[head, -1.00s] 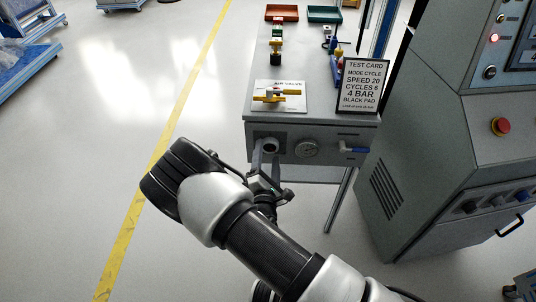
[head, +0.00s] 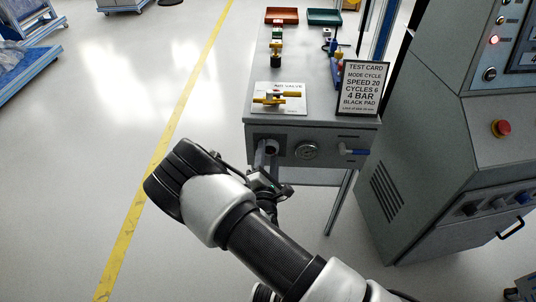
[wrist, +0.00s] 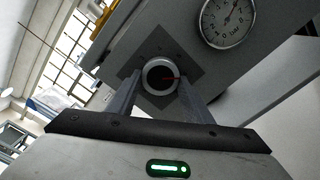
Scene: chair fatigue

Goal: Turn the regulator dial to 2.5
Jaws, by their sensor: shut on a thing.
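The regulator dial (head: 271,147) is a small round knob on the front of the grey bench. In the wrist view the dial (wrist: 154,84) has a pale rim, a dark face and a red pointer aimed to the right of the picture. Marks on the dark plate (wrist: 181,54) around it are too small to read. My gripper (wrist: 160,80) has one finger on each side of the dial and is shut on it. In the head view my gripper (head: 267,158) is partly hidden by my wrist. A round pressure gauge (wrist: 228,18) sits beside the dial.
A blue-handled valve (head: 352,151) sticks out right of the gauge (head: 307,150). The air valve plate (head: 280,98) lies on the bench top, with the test card (head: 362,88) at its right. A grey control cabinet (head: 440,180) stands right.

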